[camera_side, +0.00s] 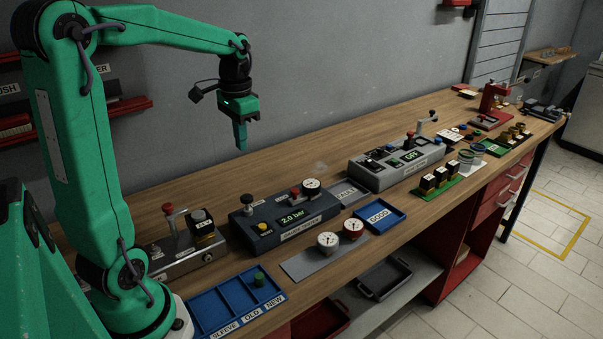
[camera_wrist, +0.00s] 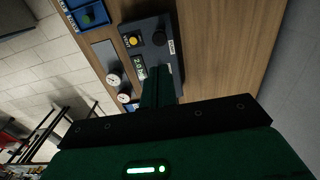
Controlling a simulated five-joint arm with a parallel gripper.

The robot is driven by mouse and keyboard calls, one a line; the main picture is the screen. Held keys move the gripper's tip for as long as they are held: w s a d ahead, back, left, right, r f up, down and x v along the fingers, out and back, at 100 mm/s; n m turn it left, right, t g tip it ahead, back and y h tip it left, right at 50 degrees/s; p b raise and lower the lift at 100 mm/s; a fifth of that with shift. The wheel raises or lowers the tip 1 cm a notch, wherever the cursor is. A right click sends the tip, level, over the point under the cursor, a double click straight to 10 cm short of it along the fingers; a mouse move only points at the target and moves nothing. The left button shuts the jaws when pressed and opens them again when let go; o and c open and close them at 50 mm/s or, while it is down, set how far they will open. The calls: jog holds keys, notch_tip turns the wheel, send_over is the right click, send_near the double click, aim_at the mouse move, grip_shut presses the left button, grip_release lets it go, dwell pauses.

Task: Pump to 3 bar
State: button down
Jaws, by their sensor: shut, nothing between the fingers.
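The dark pump box (camera_side: 285,222) stands on the bench, and its green display (camera_side: 290,217) reads 2.0 bar. On it are a black knob (camera_side: 248,202), a yellow button (camera_side: 263,229), a red-topped part (camera_side: 295,192) and a round white gauge (camera_side: 311,187). My gripper (camera_side: 241,146) is shut and empty, pointing down in the air above and behind the box, apart from it. In the wrist view the box (camera_wrist: 165,20) lies below my shut fingers (camera_wrist: 160,72), with the yellow button (camera_wrist: 133,40) and black knob (camera_wrist: 159,38) visible. The fingers hide the box's gauge end there.
A blue GOOD tray (camera_side: 380,214) and a grey OFF device (camera_side: 400,165) stand right. A blue divided tray (camera_side: 232,300) and a metal switch box (camera_side: 188,250) stand left.

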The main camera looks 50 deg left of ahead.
aim_at(247, 197)
jog(key=shift+r, duration=0.35)
jog(key=shift+f, duration=0.15)
notch_tip(247, 197, down, 14)
jog(key=shift+r, duration=0.15)
dwell(0.7)
jog(key=shift+f, duration=1.5)
notch_tip(247, 197, up, 14)
jog(key=shift+r, duration=0.25)
